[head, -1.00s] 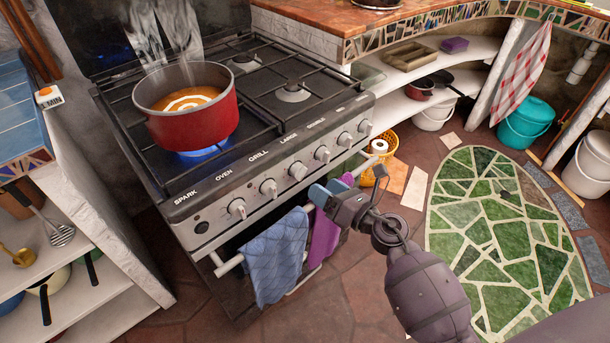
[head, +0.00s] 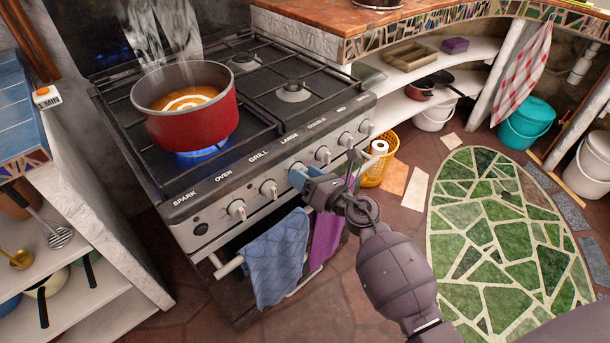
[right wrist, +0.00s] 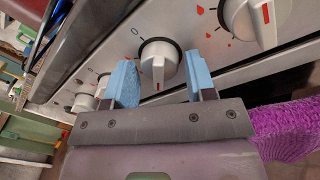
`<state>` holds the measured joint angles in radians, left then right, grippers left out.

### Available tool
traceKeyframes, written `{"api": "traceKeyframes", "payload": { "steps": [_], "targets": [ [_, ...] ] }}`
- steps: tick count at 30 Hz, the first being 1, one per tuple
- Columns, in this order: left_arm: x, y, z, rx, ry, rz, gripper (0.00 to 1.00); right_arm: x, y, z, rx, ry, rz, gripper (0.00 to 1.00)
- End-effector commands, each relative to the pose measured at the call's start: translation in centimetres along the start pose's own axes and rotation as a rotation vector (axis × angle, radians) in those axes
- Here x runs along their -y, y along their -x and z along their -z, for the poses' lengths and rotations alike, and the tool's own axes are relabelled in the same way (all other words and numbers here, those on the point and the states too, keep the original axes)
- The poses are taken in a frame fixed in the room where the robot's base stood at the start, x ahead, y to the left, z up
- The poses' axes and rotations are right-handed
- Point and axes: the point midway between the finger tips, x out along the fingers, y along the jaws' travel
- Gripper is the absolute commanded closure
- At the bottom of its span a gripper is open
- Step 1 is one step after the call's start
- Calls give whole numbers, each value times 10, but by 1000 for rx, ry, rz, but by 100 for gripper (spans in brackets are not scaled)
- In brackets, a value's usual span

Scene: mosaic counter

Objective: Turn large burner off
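The stove (head: 285,160) has a row of knobs on its front panel. A red pot (head: 190,125) of orange soup stands on the front left burner over a lit blue flame (head: 203,152). My right gripper (head: 298,177) is at the panel, below the "large" label, and hides the knob there. In the right wrist view my right gripper (right wrist: 160,82) is open, with its blue fingertips on either side of a silver knob (right wrist: 159,62). Contact with the knob cannot be told. My left gripper is not in view.
A blue towel (head: 275,258) and a purple towel (head: 326,238) hang on the oven rail below the panel. Other knobs (head: 268,189) sit close on both sides. A yellow basket (head: 378,168) stands right of the stove.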

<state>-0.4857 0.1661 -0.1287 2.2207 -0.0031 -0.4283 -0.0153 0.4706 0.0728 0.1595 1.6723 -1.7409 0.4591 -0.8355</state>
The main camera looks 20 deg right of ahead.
Motion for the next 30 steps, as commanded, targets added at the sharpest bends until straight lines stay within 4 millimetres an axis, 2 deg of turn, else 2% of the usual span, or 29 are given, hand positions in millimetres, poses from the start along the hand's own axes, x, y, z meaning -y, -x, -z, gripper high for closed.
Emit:
{"api": "traceKeyframes", "payload": {
  "steps": [1,6,7,17,23,30],
  "targets": [
    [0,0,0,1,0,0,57,0,0,0,0,0,0,57],
    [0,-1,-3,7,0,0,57,0,0,0,0,0,0,84],
    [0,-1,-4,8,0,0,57,0,0,0,0,0,0,85],
    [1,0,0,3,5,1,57,-1,0,-2,5,-53,-3,85],
    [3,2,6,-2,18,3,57,-1,0,-4,14,-173,-8,85],
    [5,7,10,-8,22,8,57,-2,0,-4,30,-390,-17,85]
  ]
}}
